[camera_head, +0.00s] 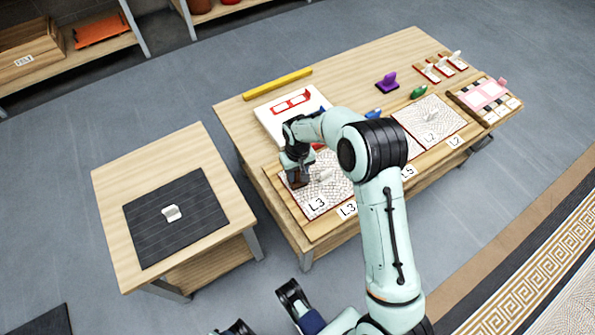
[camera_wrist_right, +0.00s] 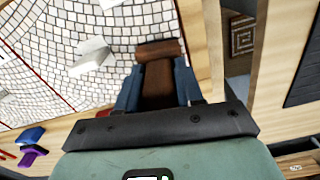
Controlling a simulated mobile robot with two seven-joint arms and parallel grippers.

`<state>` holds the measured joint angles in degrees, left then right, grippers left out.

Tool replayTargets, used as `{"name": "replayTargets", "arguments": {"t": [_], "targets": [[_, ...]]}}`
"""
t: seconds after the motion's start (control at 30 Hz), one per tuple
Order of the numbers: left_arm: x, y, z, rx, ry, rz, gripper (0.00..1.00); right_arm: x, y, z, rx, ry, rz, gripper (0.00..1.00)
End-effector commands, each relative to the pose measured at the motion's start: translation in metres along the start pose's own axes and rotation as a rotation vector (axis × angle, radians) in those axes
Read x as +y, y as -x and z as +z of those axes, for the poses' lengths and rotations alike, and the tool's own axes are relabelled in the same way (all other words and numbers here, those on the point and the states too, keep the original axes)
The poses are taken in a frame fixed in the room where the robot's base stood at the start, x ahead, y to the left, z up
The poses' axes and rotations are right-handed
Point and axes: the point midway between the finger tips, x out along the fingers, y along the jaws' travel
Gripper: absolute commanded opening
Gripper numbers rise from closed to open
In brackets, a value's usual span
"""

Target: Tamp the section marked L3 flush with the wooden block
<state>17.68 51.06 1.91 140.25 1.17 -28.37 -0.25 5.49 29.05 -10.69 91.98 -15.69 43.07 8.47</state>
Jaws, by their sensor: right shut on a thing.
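The L3 section (camera_head: 335,193) is a white mosaic panel with dark joint lines, at the front left of the long table. Its mosaic face also shows in the wrist view (camera_wrist_right: 50,70). My right gripper (camera_head: 296,168) is over its left edge, shut on the brown wooden block (camera_wrist_right: 158,78). The block shows between the blue fingers, its broad end toward the mosaic. I cannot tell if it touches the tiles. A pale raised piece (camera_wrist_right: 92,57) stands on the mosaic beside the block.
A purple tool (camera_head: 387,83), a green piece (camera_head: 418,92) and a yellow bar (camera_head: 277,84) are further back. A small table with a dark mat (camera_head: 150,240) stands left, across a gap.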

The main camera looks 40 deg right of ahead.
Motion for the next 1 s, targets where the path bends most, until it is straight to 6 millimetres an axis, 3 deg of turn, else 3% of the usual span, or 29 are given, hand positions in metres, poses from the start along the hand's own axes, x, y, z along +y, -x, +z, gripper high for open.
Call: {"name": "replayTargets", "arguments": {"t": [1.0], "targets": [[-0.002,-0.007,0.0,-0.002,0.002,-0.002,0.43,0.0,-0.011,0.0,-0.001,0.0,0.0,0.06]]}}
